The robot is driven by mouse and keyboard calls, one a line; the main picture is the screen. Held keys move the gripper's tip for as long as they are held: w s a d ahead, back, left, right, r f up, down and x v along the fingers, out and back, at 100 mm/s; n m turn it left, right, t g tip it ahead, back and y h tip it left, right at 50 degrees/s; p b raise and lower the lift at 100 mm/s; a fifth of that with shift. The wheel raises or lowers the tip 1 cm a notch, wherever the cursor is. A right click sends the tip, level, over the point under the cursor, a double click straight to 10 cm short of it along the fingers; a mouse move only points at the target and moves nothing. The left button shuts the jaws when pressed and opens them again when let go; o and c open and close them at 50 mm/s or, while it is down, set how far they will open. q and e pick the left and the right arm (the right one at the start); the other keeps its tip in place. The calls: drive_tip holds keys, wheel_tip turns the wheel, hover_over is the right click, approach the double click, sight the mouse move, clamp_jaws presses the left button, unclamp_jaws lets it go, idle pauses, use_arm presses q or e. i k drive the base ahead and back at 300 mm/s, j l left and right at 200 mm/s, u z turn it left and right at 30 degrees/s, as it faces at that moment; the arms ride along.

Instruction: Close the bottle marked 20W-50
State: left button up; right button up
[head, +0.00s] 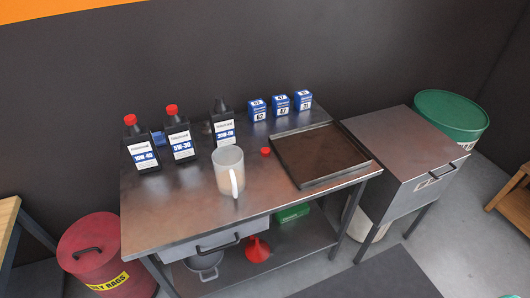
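The bottle marked 20W-50 (222,125) stands upright on the metal workbench (150,210). It is dark with a white and blue label, its small lettering hard to read, and no red cap shows on its dark neck. A small red cap (265,152) lies on the bench to the right of the bottle, left of the tray. Two similar bottles, 10W-40 (140,148) and 5W-30 (179,140), stand to its left with red caps on. Neither of my grippers is in view.
A translucent jug (228,170) stands in front of the 20W-50 bottle. Blue boxes (280,105) stand behind a dark shallow tray (282,180) on the right. The front left of the bench is clear. A metal cabinet (395,150) stands to the right.

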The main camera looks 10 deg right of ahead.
sight(222, 118)
drive_tip(key=i+l+u, duration=0.3)
drive_tip(key=l+u, duration=0.15)
drive_tip(key=i+l+u, duration=0.2)
drive_tip(key=l, duration=0.2)
drive_tip(key=l+u, duration=0.2)
drive_tip(key=l, duration=0.15)
